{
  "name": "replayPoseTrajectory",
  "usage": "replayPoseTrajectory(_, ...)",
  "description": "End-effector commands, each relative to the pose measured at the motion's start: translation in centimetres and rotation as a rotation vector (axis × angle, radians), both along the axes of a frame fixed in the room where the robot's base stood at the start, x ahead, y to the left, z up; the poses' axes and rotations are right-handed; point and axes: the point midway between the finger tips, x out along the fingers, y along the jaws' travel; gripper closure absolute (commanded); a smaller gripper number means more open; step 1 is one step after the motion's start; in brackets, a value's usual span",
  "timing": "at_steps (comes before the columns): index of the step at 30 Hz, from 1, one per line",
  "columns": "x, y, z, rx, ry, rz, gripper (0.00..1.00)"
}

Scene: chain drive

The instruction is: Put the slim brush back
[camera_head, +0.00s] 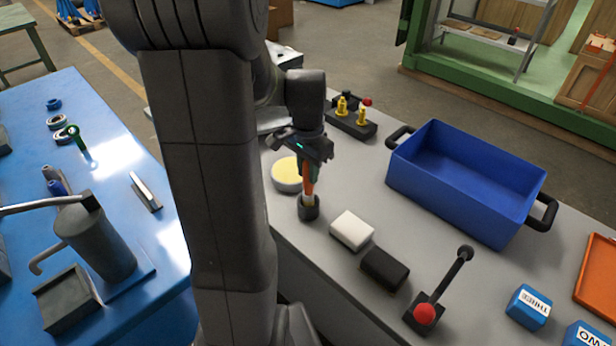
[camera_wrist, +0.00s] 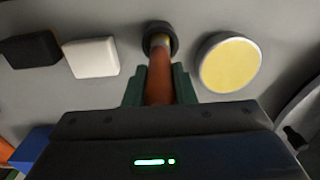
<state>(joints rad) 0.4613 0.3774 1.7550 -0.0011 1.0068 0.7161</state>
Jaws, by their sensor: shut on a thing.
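The slim brush (camera_head: 309,181) has an orange-brown handle and a pale lower part. It stands about upright with its lower end at or inside a small dark round holder (camera_head: 309,210) on the grey table. In the wrist view the brush (camera_wrist: 159,84) runs from between my fingers to the dark ring of the holder (camera_wrist: 160,32). My gripper (camera_head: 307,165) is shut on the handle from above, and its green fingers flank the handle in the wrist view (camera_wrist: 159,88). The bristle end is hidden, so I cannot tell how deep it sits.
A round yellow-topped dish (camera_head: 286,175) is close beside the holder. A white block (camera_head: 351,230) and a black block (camera_head: 385,268) lie in front. A blue bin (camera_head: 440,190), a red-knobbed lever (camera_head: 425,313) and a fixture with yellow parts (camera_head: 352,122) stand around.

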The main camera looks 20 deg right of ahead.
Motion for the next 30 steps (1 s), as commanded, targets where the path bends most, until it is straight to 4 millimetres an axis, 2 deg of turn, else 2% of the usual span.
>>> replayPoseTrajectory(4,0.0,0.0,-1.8,0.001,0.001,0.0,1.0)
replayPoseTrajectory(16,0.0,0.0,-2.4,0.0,0.0,0.0,1.0)
replayPoseTrajectory(17,0.0,0.0,-2.2,-0.001,0.0,0.0,0.7)
replayPoseTrajectory(19,0.0,0.0,-2.2,0.0,0.0,0.0,0.57)
replayPoseTrajectory(20,0.0,0.0,-2.2,0.0,0.0,0.0,0.54)
replayPoseTrajectory(30,0.0,0.0,-1.7,-0.001,-0.001,0.0,0.54)
